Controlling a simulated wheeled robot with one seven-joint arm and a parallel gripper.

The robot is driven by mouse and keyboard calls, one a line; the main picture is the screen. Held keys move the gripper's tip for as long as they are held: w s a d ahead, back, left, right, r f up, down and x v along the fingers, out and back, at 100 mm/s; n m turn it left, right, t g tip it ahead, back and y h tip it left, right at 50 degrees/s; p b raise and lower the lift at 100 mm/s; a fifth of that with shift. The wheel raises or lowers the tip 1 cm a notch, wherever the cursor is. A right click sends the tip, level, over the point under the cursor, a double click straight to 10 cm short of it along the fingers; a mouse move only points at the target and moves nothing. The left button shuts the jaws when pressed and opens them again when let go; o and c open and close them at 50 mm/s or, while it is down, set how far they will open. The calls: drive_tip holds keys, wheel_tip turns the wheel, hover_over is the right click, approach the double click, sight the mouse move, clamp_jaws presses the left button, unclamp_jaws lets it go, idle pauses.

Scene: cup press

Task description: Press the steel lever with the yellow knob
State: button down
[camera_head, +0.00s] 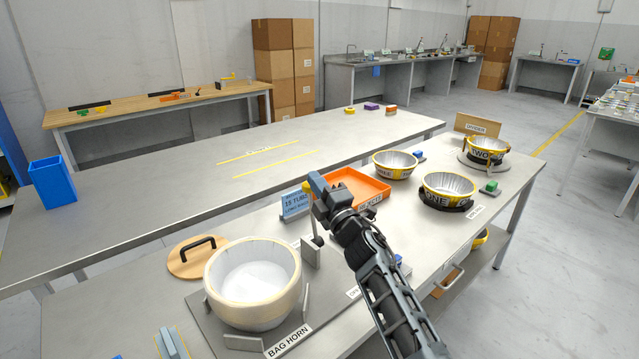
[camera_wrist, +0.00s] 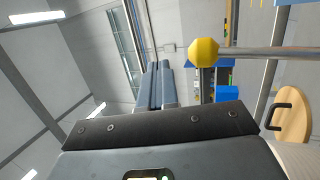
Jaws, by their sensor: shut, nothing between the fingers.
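The yellow knob (camera_wrist: 204,52) sits at the end of the steel lever (camera_wrist: 265,51), whose rod runs to the right edge in the wrist view. My gripper (camera_wrist: 165,66) is shut and empty. Its fingertips lie just left of the knob in that view, with a small visible gap between. In the head view my gripper (camera_head: 318,184) is raised over the near table, beyond the white pot.
The big pot (camera_head: 252,285) labelled BAG HORN stands on a grey plate at the front. A round wooden lid (camera_head: 186,262) with a black handle lies left of it. A blue sign (camera_head: 295,205) and an orange tray (camera_head: 362,186) stand close behind my gripper. Foil-lined bowls (camera_head: 448,186) are to the right.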

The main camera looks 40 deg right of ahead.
drive_tip(key=s+a+r+p, duration=0.1)
drive_tip(key=s+r+p, duration=0.3)
drive_tip(key=s, duration=0.5)
drive_tip(key=shift+a+r+p, duration=0.2)
drive_tip(key=shift+r+p, duration=0.15)
drive_tip(key=shift+r, duration=0.3)
drive_tip(key=s+a+f+m+g, duration=0.1)
drive_tip(key=s+a+f+m, duration=0.2)
drive_tip(key=s+a, duration=0.3)
drive_tip(key=s+a+f+m+y, duration=0.1)
drive_tip(key=s+a+f+m, duration=0.2)
drive_tip(key=s, duration=0.6)
drive_tip(key=s+a+f+m+g, duration=0.1)
drive_tip(key=s+a+f+m, duration=0.1)
drive_tip(key=s+a+f, duration=0.4)
drive_tip(key=s+a+r+m+g, duration=0.1)
drive_tip(key=s+r+m, duration=0.1)
drive_tip(key=s, duration=0.6)
drive_tip(key=s+a+r+m+g+y, duration=0.1)
drive_tip(key=s+r+m+g, duration=0.1)
drive_tip(key=s, duration=0.6)
drive_tip(key=s+a+r+m+g+y, duration=0.1)
drive_tip(key=s+a+r+m, duration=0.1)
drive_tip(key=s, duration=0.7)
drive_tip(key=shift+r+m+g, duration=0.3)
drive_tip(key=shift+r+m, duration=0.35)
drive_tip(key=shift+m, duration=0.25)
